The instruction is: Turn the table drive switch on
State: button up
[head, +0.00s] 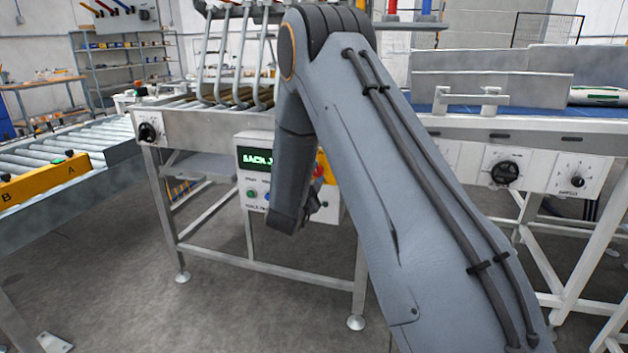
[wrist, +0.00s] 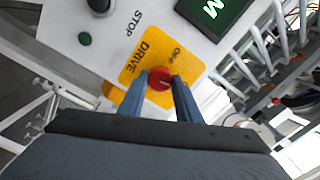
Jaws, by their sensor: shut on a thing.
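The drive switch is a round red knob (wrist: 159,77) on a yellow plate (wrist: 143,50) in the wrist view. The plate reads DRIVE, with OFF beside the knob. The two blue-grey fingers of my gripper (wrist: 160,88) stand on either side of the knob and are shut on it. The knob's lower part and the plate below it are partly hidden by the fingers. In the head view the knob (head: 319,171) shows at the edge of my arm. The rest of the switch is mostly hidden there.
The white control panel (head: 248,206) carries a lit green display (head: 255,158) and small buttons, under a roller table (head: 205,122). A roller conveyor (head: 60,175) stands at left. A blue-belt conveyor with a black knob (head: 505,172) stands at right. The floor in front is clear.

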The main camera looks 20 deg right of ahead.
jog(key=shift+w+a+m+b, duration=0.15)
jog(key=shift+m+b, duration=0.55)
jog(key=shift+m, duration=0.5)
jog(key=o, duration=1.1)
jog(key=shift+a, duration=0.1)
jog(key=shift+c, duration=0.2)
jog(key=v, duration=0.7)
jog(key=shift+s+b, duration=0.35)
jog(key=shift+s, duration=0.05)
jog(key=shift+a, duration=0.1)
